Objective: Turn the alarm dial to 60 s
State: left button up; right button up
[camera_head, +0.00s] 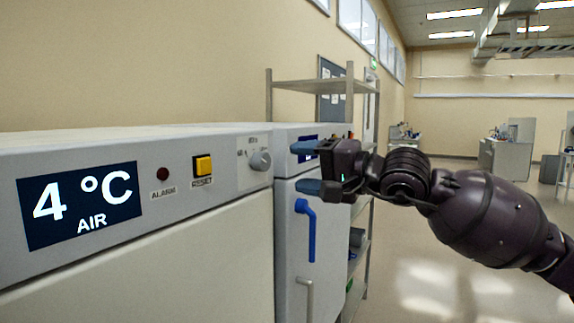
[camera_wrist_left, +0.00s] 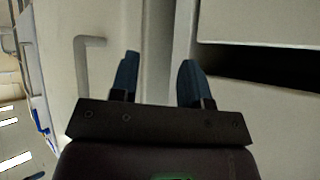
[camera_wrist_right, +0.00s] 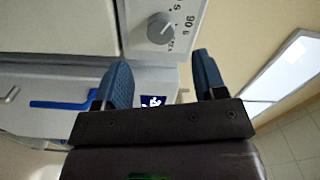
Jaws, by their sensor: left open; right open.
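The alarm dial (camera_head: 260,160) is a round grey knob on the white cabinet's front panel, right of the yellow reset button (camera_head: 203,165). It also shows in the right wrist view (camera_wrist_right: 160,28), with a "90 s" label beside it. Its exact setting is too small to read. My right gripper (camera_head: 298,167) is open and empty, its blue fingers to the right of the dial and apart from it. In the right wrist view, the dial lies beyond the gap between the fingers. My left gripper (camera_wrist_left: 157,75) is open and empty in front of pale cabinet fronts; the head view does not show it.
A display (camera_head: 80,205) reads 4 °C AIR, with a dark alarm lamp (camera_head: 163,174) beside it. A neighbouring cabinet has a blue handle (camera_head: 306,230). A metal shelf rack (camera_head: 310,87) stands behind. A grey handle (camera_wrist_left: 88,60) is near my left gripper. Open floor lies right.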

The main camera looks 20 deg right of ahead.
jog(key=shift+v, duration=1.15)
